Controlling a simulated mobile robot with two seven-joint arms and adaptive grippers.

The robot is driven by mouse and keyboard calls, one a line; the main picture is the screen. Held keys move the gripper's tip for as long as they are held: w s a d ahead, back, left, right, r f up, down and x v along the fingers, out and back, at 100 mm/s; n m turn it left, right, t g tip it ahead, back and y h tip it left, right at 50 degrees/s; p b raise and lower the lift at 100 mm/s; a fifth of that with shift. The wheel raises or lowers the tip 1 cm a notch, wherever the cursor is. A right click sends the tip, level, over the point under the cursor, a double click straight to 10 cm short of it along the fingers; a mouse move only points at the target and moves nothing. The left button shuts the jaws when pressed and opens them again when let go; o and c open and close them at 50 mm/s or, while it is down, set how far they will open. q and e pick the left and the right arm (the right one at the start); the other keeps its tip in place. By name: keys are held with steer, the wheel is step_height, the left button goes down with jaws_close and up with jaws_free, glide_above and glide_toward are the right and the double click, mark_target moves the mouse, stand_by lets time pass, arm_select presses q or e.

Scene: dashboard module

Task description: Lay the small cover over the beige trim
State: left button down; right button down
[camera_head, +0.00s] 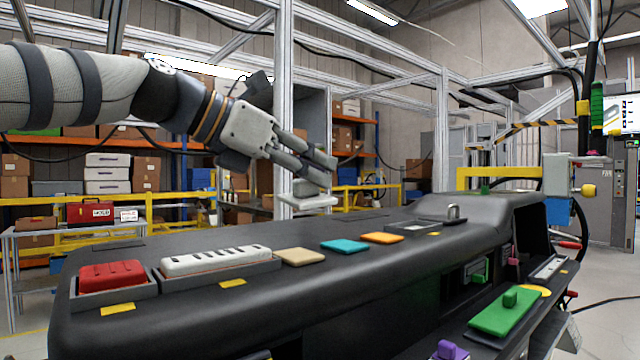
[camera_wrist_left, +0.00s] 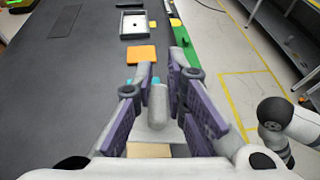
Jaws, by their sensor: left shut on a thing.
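The small cover (camera_head: 308,201) is a pale grey-white plate with a knob on top. My left gripper (camera_head: 316,172) is shut on its knob and holds it above the black dashboard, apart from the surface. In the left wrist view the knob (camera_wrist_left: 157,100) sits between the two fingers. The beige trim (camera_head: 300,257) is a flat square piece on the dashboard top, between the white button strip and the teal piece. In the left wrist view part of the beige trim (camera_wrist_left: 148,150) shows below the cover; the rest is hidden. My right gripper is not in view.
The dashboard (camera_head: 220,340) also bears a red block (camera_head: 112,273), a white strip (camera_head: 215,260), a teal piece (camera_head: 344,246), an orange piece (camera_head: 382,238) and a recessed tray with a metal loop (camera_head: 453,212). A green cover (camera_head: 504,313) lies lower right.

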arm_select(q)
steer(key=shift+a+r, duration=0.15)
steer(key=shift+a, duration=0.45)
steer(key=shift+s+d, duration=0.1)
steer(key=shift+d, duration=0.05)
steer(key=shift+w+r+n+y, duration=0.3)
steer(key=shift+w+n, duration=0.15)
steer(key=shift+n, duration=0.15)
steer(key=shift+w+r+n+y, duration=0.15)
steer(key=shift+w+n+y, duration=0.2)
steer(key=shift+n, duration=0.25)
steer(key=shift+s+f, duration=0.1)
steer(key=shift+f, duration=0.25)
steer(key=shift+a+f, duration=0.15)
steer(key=shift+f, duration=1.5)
steer(key=shift+a+f, duration=0.1)
steer(key=shift+f, duration=1.55)
steer(key=shift+f, duration=0.7)
steer(key=c, duration=1.5)
jaws_free()
steer(key=shift+c, duration=0.2)
